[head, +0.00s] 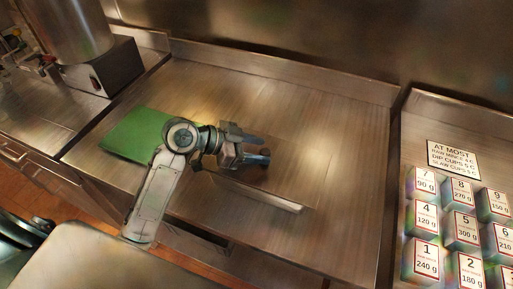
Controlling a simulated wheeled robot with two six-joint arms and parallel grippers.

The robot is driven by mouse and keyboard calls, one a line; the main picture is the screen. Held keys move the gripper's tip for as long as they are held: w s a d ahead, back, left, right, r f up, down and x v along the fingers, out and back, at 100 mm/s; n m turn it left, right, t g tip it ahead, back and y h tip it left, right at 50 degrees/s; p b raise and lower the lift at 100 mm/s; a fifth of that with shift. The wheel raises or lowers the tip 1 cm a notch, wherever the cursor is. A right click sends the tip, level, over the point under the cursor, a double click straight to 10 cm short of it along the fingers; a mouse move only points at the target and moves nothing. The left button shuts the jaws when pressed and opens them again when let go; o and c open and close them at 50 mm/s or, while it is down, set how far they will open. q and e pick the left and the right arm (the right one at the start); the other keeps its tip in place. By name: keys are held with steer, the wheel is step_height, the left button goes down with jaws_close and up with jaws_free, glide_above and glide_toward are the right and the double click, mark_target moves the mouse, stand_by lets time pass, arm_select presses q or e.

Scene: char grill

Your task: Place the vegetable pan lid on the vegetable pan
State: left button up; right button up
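My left gripper (264,148) is over the middle of the steel counter, with its fingers pointing right. The two fingers look apart, with nothing clear between them. No separate lid or pan can be made out. My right gripper is not in view.
A green board (130,135) lies left of my arm on the steel counter (320,110). Numbered weight boxes (426,258) and a sign (453,160) are at the right. A metal appliance (108,72) stands at the upper left. The counter's back and right are clear.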

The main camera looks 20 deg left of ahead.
arm_select(q)
steer(key=shift+r, duration=0.1)
steer(key=shift+r+p, duration=0.3)
steer(key=shift+p, duration=0.05)
steer(key=shift+r+p, duration=0.4)
steer(key=shift+r, duration=0.15)
steer(key=b+v, duration=0.1)
steer(key=v, duration=0.1)
steer(key=b+v, duration=0.1)
steer(key=v, duration=0.1)
steer(key=shift+s+a+f, duration=0.15)
steer(key=shift+a+f, duration=0.15)
steer(key=shift+a, duration=0.05)
steer(key=shift+s+a+r, duration=0.35)
steer(key=shift+s+a, duration=0.05)
steer(key=shift+a, duration=0.05)
steer(key=shift+b+v, duration=0.5)
steer(key=shift+v, duration=0.55)
steer(key=v, duration=0.3)
steer(key=shift+s+a+r+b, duration=0.1)
steer(key=shift+a+r+b, duration=0.15)
steer(key=shift+b, duration=0.15)
